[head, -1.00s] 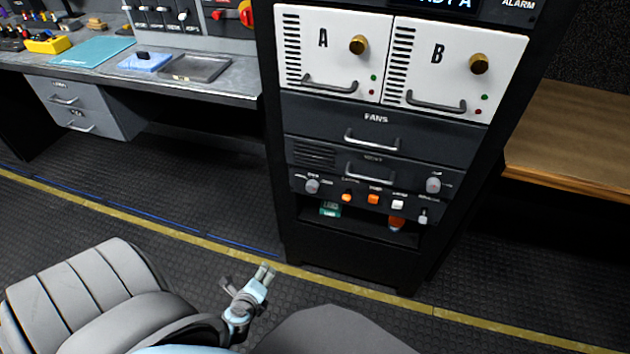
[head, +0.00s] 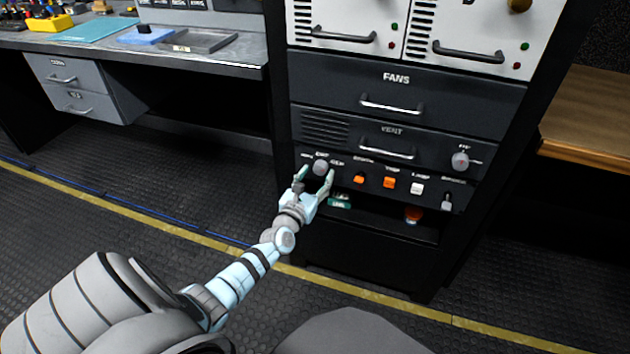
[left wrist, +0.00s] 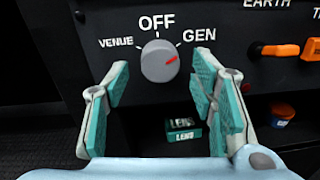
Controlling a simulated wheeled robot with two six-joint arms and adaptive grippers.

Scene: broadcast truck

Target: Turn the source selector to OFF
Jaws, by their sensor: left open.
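The source selector (head: 320,168) is a grey round knob on the rack's lower control panel. In the left wrist view the knob (left wrist: 160,61) has VENUE at its left, OFF above it and GEN at its right. Its red mark points up and right, toward GEN. My left gripper (head: 316,181) is open just in front of the knob. In the left wrist view its teal-padded fingers (left wrist: 160,90) stand on either side below the knob, with nothing between them and apart from the knob. My right gripper is not in view.
Right of the knob are orange switches (head: 389,182), a white switch (head: 417,188) and another grey knob (head: 460,161). A shelf below holds a green LENS box (head: 340,202) and an orange-and-blue item (head: 413,215). The drawer handles (head: 386,153) stick out above.

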